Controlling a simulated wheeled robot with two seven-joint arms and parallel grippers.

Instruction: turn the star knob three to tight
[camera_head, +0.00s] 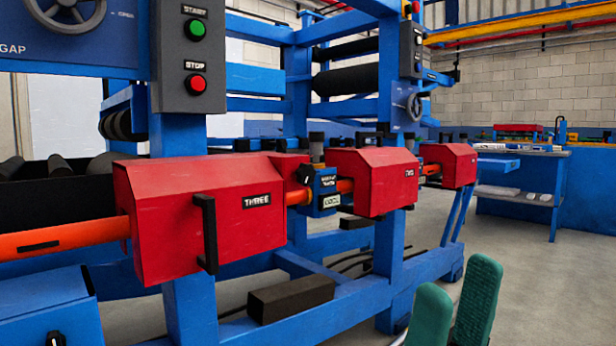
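No star knob shows clearly in the head view. A red box-shaped cover (180,220) labelled THREE stands on the orange pipe at the left centre, with a black bar handle (206,233) on its face. It looks closed, and what is inside it is hidden. My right gripper (457,276) shows at the bottom right as two green fingers, apart with nothing between them. It is to the right of the THREE cover and lower in the picture, not touching it. My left gripper is not in view.
A red cover labelled TWO (375,182) and another red cover (448,165) stand farther along the blue frame. A small blue valve block (325,192) sits beside cover THREE. A grey START/STOP box (193,60) is above. Open floor lies at the right.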

